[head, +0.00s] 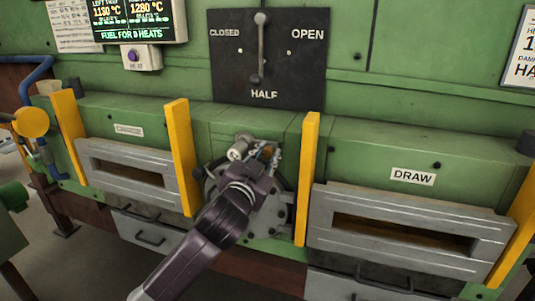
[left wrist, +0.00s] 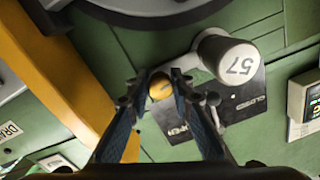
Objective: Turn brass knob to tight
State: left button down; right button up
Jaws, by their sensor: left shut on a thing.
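The brass knob (left wrist: 160,88) shows as a small yellow-gold round end between my left gripper's fingertips (left wrist: 160,80) in the left wrist view. The fingers are shut on it from both sides. My wrist hides much of that plate, and the knob is mostly hidden there. I cannot read any tight mark. My right gripper is not in view.
A pale cylinder marked 57 (left wrist: 228,60) sticks out close beside my fingers. Yellow posts (head: 182,155) (head: 306,180) stand on both sides. Above is a black lever panel (head: 230,75) marked CLOSED, HALF, OPEN. Grey slotted doors (head: 136,174) (head: 400,232) flank the plate.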

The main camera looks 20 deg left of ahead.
pick_arm(q)
jog(key=m+p, duration=0.3)
jog(key=m, duration=0.1)
jog(key=shift+r, duration=0.15)
jog(key=m+p, duration=0.3)
jog(key=m, duration=0.2)
jog(key=shift+m, duration=0.3)
jog(key=m+p, duration=0.3)
jog(key=m, duration=0.2)
jog(key=shift+m+h+p, duration=0.3)
jog(key=shift+p, duration=0.1)
jog(key=shift+m+p, duration=1.1)
jog(key=shift+m, duration=0.9)
jog(key=c, duration=1.7)
grip_release()
jog(key=shift+s, duration=0.1)
